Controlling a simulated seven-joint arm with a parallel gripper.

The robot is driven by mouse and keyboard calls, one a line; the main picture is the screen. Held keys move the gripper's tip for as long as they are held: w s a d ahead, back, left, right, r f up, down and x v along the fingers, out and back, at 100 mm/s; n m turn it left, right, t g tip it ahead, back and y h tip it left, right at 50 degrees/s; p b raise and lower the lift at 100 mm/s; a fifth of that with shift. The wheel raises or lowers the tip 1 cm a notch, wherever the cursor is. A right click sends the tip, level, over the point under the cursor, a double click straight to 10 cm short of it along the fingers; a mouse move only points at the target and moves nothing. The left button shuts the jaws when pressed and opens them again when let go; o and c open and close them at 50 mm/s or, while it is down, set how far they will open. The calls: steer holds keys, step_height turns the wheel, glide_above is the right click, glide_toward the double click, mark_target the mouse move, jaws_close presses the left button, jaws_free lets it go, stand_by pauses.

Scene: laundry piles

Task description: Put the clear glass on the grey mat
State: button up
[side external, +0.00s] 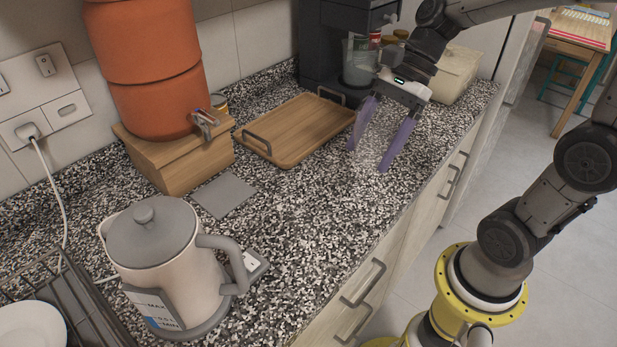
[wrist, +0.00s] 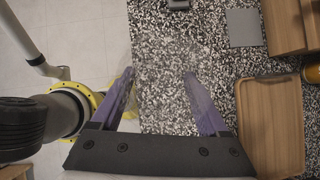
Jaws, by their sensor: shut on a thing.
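The clear glass (side external: 378,142) is very faint against the speckled counter, between the purple fingers of my gripper (side external: 368,160). It also shows faintly in the wrist view (wrist: 160,90), between the fingertips (wrist: 160,78). My gripper is shut on it, with the fingers spread to its width, near the counter's front edge. I cannot tell whether the glass touches the counter. The grey mat (side external: 224,195) is a small flat square, bare, in front of the wooden box; it shows at the top right of the wrist view (wrist: 243,27).
A wooden tray (side external: 297,130) with dark handles lies between my gripper and the orange dispenser (side external: 150,65) on its wooden box (side external: 177,160). A kettle (side external: 160,255) stands nearer the camera. A dark coffee machine (side external: 330,45) stands behind. The counter right of the mat is clear.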

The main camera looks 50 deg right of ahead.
steer(key=w+d+f+n+g+h, duration=0.1)
steer(key=w+f+n+g+h, duration=0.1)
steer(key=w+f+n, duration=0.2)
steer(key=w+d+f+n+g+h, duration=0.1)
steer(key=w+f+n+g+h, duration=0.1)
steer(key=w+n, duration=0.4)
steer(key=w+d+f+n+g+h, duration=0.1)
steer(key=w+f+n+g+h, duration=0.1)
steer(key=w+f+n, duration=0.3)
steer(key=shift+w+d+f+n+g, duration=0.15)
steer(key=shift+n+g, duration=0.15)
steer(key=shift+n, duration=0.45)
steer(key=shift+d+f+n+g, duration=0.1)
steer(key=shift+n+g, duration=0.2)
steer(key=shift+n, duration=0.5)
steer(key=shift+w+d+f+n+g, duration=0.15)
steer(key=shift+n+g, duration=0.15)
steer(key=shift+n, duration=0.45)
steer(key=shift+w+d+f+n, duration=0.1)
steer(key=shift+w+f+n, duration=0.05)
steer(key=shift+f+n, duration=0.2)
